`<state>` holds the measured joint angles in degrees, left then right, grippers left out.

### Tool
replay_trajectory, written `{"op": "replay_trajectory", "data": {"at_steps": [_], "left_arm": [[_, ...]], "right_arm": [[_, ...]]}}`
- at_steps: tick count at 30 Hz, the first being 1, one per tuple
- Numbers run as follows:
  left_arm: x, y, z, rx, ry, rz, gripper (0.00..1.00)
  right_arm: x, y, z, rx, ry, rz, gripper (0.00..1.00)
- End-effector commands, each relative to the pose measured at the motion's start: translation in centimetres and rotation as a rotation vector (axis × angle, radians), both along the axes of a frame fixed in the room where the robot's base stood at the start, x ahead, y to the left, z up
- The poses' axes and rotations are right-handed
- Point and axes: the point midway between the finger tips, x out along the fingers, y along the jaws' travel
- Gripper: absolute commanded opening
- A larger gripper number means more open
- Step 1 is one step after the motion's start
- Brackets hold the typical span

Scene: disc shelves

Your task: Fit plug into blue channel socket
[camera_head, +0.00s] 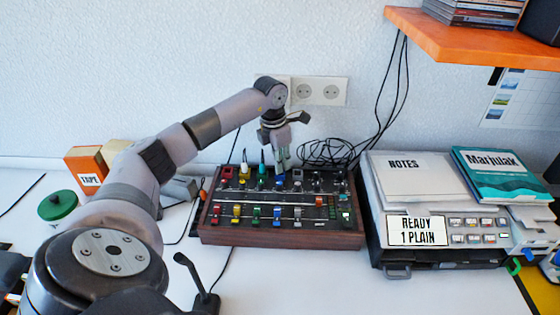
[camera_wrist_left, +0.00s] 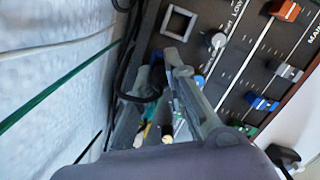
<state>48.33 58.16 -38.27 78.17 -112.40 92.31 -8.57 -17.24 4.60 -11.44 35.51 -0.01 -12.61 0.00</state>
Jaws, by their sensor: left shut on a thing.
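The mixer (camera_head: 345,238) is a dark panel in a wooden case, with rows of coloured knobs and sliders. In the left wrist view, my fingers (camera_wrist_left: 172,62) reach over the panel beside a square-framed port (camera_wrist_left: 179,23).
Black cables (camera_head: 330,152) coil behind the mixer by the wall, under a white wall outlet (camera_head: 320,91). A grey machine (camera_head: 440,258) with notes and a teal book (camera_head: 503,172) stands at right. An orange shelf (camera_head: 470,38) overhangs the upper right. The front tabletop is mostly clear.

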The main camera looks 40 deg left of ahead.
Motion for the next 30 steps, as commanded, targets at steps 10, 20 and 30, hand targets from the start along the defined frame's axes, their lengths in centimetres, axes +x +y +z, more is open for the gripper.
{"op": "replay_trajectory", "data": {"at_steps": [10,20,30], "left_arm": [[0.0,0.0,-0.9,0.000,0.001,0.000,0.00],[0.0,0.0,-1.2,0.000,0.001,0.000,0.21],[0.0,0.0,-1.2,0.000,0.001,0.000,0.34]], "right_arm": [[0.1,0.2,-0.5,0.002,-0.002,0.000,0.32],[0.1,0.2,-0.5,0.002,-0.002,0.000,0.32],[0.1,0.2,-0.5,0.002,-0.002,0.000,0.32]]}}
